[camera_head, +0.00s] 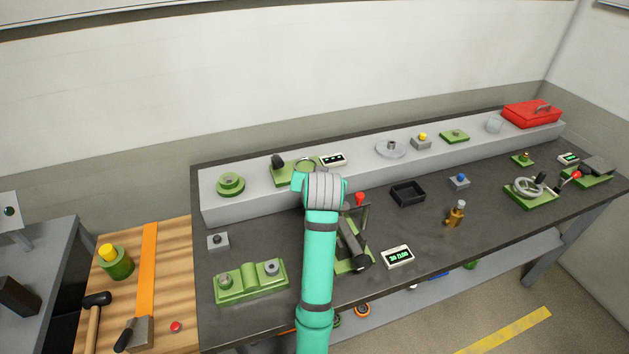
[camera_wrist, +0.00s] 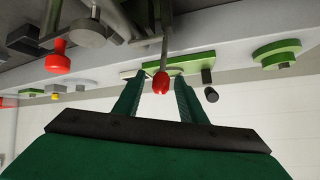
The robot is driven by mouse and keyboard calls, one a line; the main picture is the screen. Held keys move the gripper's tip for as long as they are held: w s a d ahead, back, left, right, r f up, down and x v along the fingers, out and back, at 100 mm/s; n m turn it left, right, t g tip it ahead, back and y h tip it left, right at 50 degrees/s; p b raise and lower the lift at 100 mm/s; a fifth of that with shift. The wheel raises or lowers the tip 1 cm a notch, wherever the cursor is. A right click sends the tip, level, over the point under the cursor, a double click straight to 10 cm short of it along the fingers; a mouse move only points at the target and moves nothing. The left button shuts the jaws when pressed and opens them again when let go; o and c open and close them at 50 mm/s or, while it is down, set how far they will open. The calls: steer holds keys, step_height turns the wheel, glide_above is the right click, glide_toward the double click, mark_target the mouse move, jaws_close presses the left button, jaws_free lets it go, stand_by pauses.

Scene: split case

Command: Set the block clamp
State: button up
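The block clamp has a green base (camera_head: 342,266) and a dark grey body. It stands on the bench just right of my arm, which hides part of it. A red knob (camera_head: 359,197) on a thin grey lever shows above it. In the wrist view a red knob (camera_wrist: 161,84) hangs at the end of a grey rod. My gripper (camera_wrist: 156,80) is open, with one finger on each side of that knob. Gaps show between the knob and both fingers. In the head view my wrist hides the fingers.
A small display (camera_head: 397,257) stands right of the clamp; its text is too small to read surely. A black tray (camera_head: 407,193) lies behind it, and a brass piece (camera_head: 455,213) stands farther right. A raised grey ledge (camera_head: 270,202) runs along the back.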

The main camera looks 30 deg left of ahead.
steer(key=v, duration=1)
stand_by(0.3)
